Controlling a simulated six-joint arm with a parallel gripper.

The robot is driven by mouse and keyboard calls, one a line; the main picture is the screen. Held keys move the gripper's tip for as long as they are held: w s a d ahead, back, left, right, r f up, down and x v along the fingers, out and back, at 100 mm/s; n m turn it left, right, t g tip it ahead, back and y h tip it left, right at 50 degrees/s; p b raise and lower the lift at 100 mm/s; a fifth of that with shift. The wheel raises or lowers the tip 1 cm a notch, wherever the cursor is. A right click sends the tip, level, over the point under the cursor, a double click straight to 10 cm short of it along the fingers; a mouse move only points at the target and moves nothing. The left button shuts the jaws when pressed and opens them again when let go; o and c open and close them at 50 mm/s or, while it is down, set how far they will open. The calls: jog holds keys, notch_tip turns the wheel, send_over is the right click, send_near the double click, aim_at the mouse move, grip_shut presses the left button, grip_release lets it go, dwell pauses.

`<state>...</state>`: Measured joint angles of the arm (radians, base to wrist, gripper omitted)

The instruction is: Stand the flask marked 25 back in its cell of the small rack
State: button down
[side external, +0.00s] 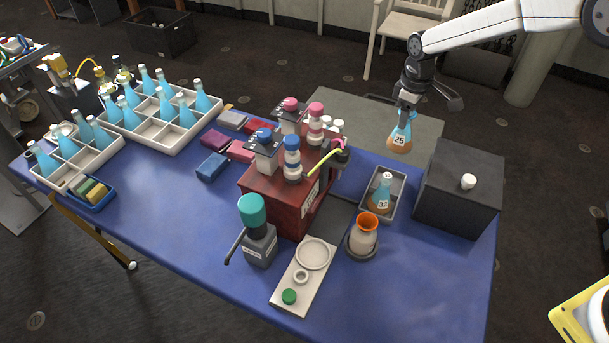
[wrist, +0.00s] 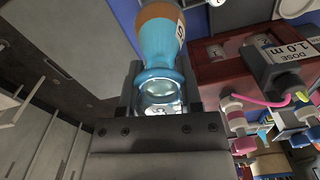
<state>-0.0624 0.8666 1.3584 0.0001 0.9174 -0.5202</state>
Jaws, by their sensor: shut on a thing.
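My gripper (side external: 405,104) is shut on the neck of a conical flask (side external: 400,136) with a blue upper part, an orange-brown lower part and a label that reads as 25. The flask hangs nearly upright in the air, above and behind the small rack (side external: 402,191), clear of it. In the wrist view the flask (wrist: 161,45) shows with its mouth toward the camera, between my jaws. The small rack is a pale tray on the blue table. A flask marked 32 (side external: 381,194) stands in its near part.
A dark box (side external: 458,195) with a white knob stands right of the small rack. A red cabinet (side external: 288,205) with bottles and a yellow tube stands left. An orange-mouthed vessel (side external: 362,240) is in front. Larger racks (side external: 171,142) with blue flasks are far left.

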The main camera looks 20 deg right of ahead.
aim_at(397, 151)
jog(key=shift+f, duration=5.65)
jog(key=shift+f, duration=0.1)
jog(key=shift+f, duration=1.8)
jog(key=shift+f, duration=0.1)
jog(key=shift+c, duration=1.4)
grip_release()
notch_tip(397, 151, up, 12)
jog(key=shift+r, duration=0.15)
